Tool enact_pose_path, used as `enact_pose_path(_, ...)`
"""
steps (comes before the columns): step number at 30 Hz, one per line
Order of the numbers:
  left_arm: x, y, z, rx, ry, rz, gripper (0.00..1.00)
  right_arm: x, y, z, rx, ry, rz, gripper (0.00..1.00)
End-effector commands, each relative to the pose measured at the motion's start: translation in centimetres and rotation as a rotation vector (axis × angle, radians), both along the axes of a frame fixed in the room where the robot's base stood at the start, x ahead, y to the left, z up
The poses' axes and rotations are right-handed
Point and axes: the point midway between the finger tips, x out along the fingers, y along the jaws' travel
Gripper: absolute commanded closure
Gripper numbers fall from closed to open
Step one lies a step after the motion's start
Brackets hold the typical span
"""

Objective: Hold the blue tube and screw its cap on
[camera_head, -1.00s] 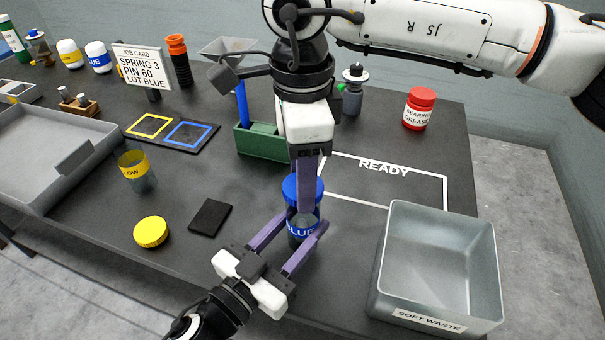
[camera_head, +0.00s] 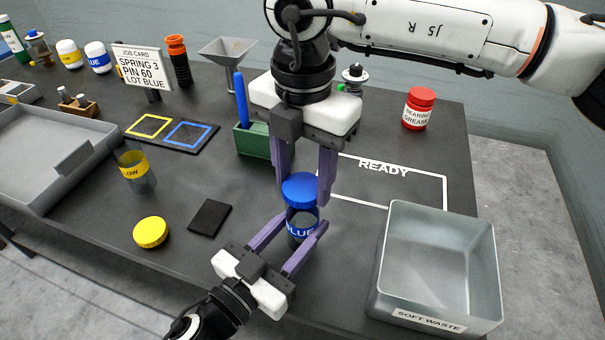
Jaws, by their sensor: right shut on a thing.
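The blue tube (camera_head: 302,236), clear with a blue label, stands upright at the table's front. My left gripper (camera_head: 300,232) comes from below, one finger on each side of the tube, and is shut on it. The blue cap (camera_head: 300,188) sits right over the tube's mouth. My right gripper (camera_head: 303,192) reaches down from above and is shut on the cap, a finger at either side. I cannot tell whether the cap is fully seated or how far its thread is engaged.
A grey soft waste bin (camera_head: 432,312) stands to the right. The white READY outline (camera_head: 447,190) is empty. A yellow-labelled tube (camera_head: 136,170), a yellow cap (camera_head: 151,232) and a black pad (camera_head: 210,217) lie to the left. A green holder (camera_head: 252,143) is behind.

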Motion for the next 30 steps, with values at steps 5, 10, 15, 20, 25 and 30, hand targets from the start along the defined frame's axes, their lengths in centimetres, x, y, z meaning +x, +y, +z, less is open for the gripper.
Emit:
enact_pose_path(5,0.0,0.0,-0.1,0.001,0.002,0.001,1.0,0.0,0.0,0.1,0.001,-0.001,-0.374,0.74)
enact_pose_path(10,0.0,0.0,-0.1,0.001,0.002,0.001,1.0,0.0,0.0,0.0,0.001,-0.001,-0.481,0.74)
enact_pose_path(15,0.0,0.0,-0.1,0.001,0.002,0.001,1.0,0.0,0.0,0.0,0.001,-0.001,-0.479,0.35)
enact_pose_path(20,0.0,0.0,-0.1,0.001,0.002,0.001,1.0,0.0,0.0,0.0,0.001,-0.001,-0.478,0.35)
enact_pose_path(25,0.0,0.0,-0.1,0.001,0.002,0.0,1.0,0.0,0.0,0.2,0.001,-0.001,-0.477,0.35)
enact_pose_path(30,0.0,0.0,-0.1,0.001,0.002,0.0,1.0,0.0,0.0,1.7,0.002,-0.004,-0.477,0.35)
